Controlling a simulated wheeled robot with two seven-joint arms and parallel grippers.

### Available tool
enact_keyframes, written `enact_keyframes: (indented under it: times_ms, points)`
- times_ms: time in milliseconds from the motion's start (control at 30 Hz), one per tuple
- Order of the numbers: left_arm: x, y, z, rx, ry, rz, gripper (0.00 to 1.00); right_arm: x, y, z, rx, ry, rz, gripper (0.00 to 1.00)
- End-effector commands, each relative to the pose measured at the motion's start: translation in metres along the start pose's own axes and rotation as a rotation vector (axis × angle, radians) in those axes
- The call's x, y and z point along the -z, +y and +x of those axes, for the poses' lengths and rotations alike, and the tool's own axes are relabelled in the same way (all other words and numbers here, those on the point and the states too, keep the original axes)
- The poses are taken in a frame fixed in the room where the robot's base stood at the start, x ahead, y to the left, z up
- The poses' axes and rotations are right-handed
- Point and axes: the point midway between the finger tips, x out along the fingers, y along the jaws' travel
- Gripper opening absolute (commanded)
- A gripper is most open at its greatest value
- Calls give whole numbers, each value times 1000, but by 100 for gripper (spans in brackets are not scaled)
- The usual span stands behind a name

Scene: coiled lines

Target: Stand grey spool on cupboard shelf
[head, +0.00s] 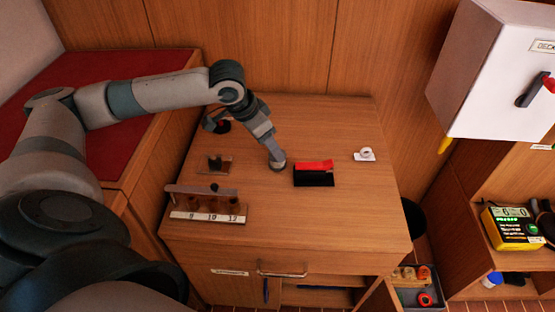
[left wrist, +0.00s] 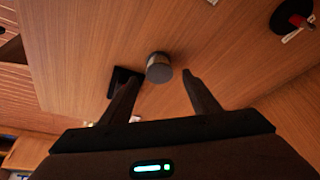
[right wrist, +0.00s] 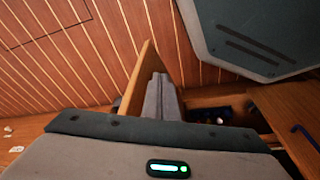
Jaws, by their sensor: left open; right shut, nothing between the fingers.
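The grey spool (head: 278,166) stands on the wooden cabinet top, left of a black stand with a red top. In the left wrist view the spool (left wrist: 158,68) shows as a short cylinder with a dark grey end, beyond and between the fingertips. My left gripper (head: 268,142) reaches down toward it, open; its fingers (left wrist: 158,85) do not visibly touch it. The cupboard shelf (head: 318,286) shows partly below the drawer, with the door (head: 378,298) standing open. My right gripper (right wrist: 160,85) is shut and empty, close beside a wooden panel (right wrist: 138,80); it is outside the head view.
The black stand with red top (head: 314,173) is close right of the spool. A numbered rack (head: 208,205), a small dark holder (head: 216,164), a black-and-red item (head: 222,126) and a white roll (head: 366,154) also stand on top. A white wall box (head: 490,80) hangs right.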

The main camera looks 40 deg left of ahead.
Motion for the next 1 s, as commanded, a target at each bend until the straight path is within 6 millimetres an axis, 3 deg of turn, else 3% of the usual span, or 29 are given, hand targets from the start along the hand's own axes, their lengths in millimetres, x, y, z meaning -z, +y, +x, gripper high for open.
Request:
enact_keyframes:
  times_ms: [233,600,1000]
  points:
    - [0,1,8,-1,0,0,56,4,1,2,-1,5,0,0]
    - [1,2,49,0,0,0,56,9,1,-5,-2,11,-1,0]
    - [1,2,52,0,0,0,56,6,0,-8,-1,7,-2,0]
